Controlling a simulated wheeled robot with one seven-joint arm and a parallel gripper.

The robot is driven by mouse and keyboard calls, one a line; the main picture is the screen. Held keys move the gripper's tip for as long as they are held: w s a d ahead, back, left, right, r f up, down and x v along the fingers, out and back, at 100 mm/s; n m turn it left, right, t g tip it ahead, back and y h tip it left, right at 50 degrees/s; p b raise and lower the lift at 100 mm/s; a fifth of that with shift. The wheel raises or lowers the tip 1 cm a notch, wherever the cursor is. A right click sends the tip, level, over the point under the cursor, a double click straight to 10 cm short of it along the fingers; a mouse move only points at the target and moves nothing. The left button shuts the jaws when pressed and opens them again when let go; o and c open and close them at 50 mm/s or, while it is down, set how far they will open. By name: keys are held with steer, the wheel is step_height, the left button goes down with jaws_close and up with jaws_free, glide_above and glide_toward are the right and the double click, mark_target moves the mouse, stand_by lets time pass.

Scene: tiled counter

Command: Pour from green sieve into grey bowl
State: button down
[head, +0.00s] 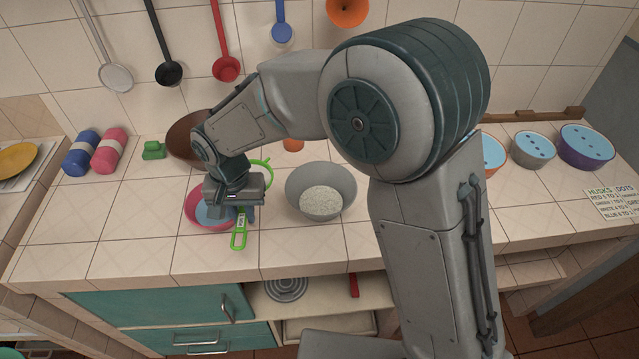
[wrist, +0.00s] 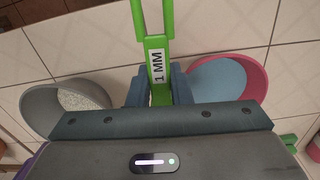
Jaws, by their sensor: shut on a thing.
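My gripper (head: 242,212) is shut on the handle of the green sieve (head: 239,236), just above the counter between two bowls. The handle, with a "1 MM" label, also shows in the wrist view (wrist: 157,45) between the fingers (wrist: 157,88). The sieve's round green rim shows behind the gripper; its mesh and any contents are mostly hidden. The grey bowl (head: 309,178) stands right of the gripper with a pale grainy heap inside. It also shows at the left in the wrist view (wrist: 35,105). The sieve is beside this bowl, not over it.
A pink bowl (head: 192,213) with light-blue contents sits just left of and under the gripper. A brown bowl (head: 186,138), a green block (head: 153,150) and blue and pink rolls stand behind left. Filled bowls (head: 533,149) and a sign (head: 612,203) are at right. Ladles hang behind.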

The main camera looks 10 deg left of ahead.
steer(key=shift+d+r, duration=0.1)
steer(key=shift+d, duration=0.2)
steer(key=shift+w+a+r+p, duration=0.1)
steer(key=shift+a+r+p, duration=0.05)
steer(key=shift+r+p, duration=1.45)
steer(key=shift+r, duration=0.95)
steer(key=shift+f, duration=0.1)
